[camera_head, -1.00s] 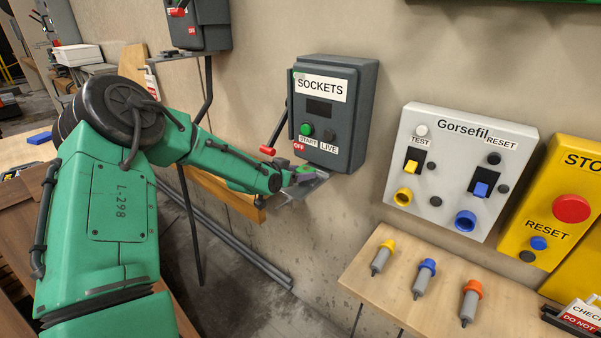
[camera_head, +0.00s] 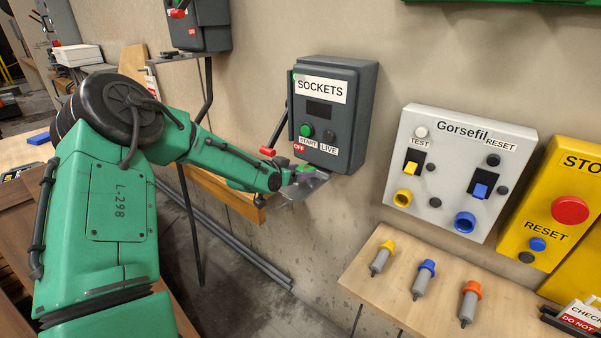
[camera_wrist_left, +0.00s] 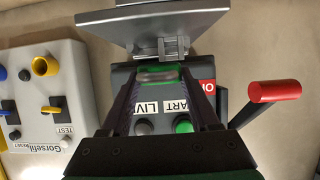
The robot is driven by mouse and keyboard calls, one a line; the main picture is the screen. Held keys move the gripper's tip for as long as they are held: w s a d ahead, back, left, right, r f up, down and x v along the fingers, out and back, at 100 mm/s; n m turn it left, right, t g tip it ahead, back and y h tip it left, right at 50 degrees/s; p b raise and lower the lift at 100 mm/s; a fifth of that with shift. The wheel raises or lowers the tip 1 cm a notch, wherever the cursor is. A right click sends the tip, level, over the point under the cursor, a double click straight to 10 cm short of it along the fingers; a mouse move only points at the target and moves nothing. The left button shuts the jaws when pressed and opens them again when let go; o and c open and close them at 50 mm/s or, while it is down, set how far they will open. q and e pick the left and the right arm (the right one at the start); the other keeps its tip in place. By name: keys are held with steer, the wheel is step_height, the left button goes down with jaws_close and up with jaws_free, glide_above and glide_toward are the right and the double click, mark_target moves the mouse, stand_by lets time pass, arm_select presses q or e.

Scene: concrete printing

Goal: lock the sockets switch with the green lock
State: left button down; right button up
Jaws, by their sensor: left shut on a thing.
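The dark grey SOCKETS box (camera_head: 333,115) is mounted on the wall, with a green START button and a LIVE label. Its red-handled switch lever (camera_head: 267,152) points down to the left, by a red OFF label; it also shows in the wrist view (camera_wrist_left: 275,92). My left gripper (camera_head: 298,176) is at the box's lower left edge, shut on the green lock (camera_wrist_left: 158,74), little of which shows between the fingertips. A grey metal plate with a hinge-like part (camera_wrist_left: 160,46) is just beyond the fingertips. Whether the lock touches it is unclear. My right gripper is out of view.
The white Gorsefil panel (camera_head: 460,165) and a yellow panel (camera_head: 552,205) are to the right. Below them a wooden shelf (camera_head: 400,300) holds yellow, blue and orange plugs. Another grey switch box (camera_head: 198,25) is at upper left. The wall below the SOCKETS box is bare.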

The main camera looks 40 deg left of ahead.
arm_select(q)
steer(key=shift+f+b, duration=1)
steer(key=shift+b, duration=0.2)
stand_by(0.4)
steer(key=shift+c, duration=0.2)
jaws_free()
steer(key=shift+d, duration=0.1)
steer(key=v, duration=1.4)
steer(key=shift+s+b, duration=0.35)
steer(key=shift+b, duration=0.1)
steer(key=shift+w, duration=0.1)
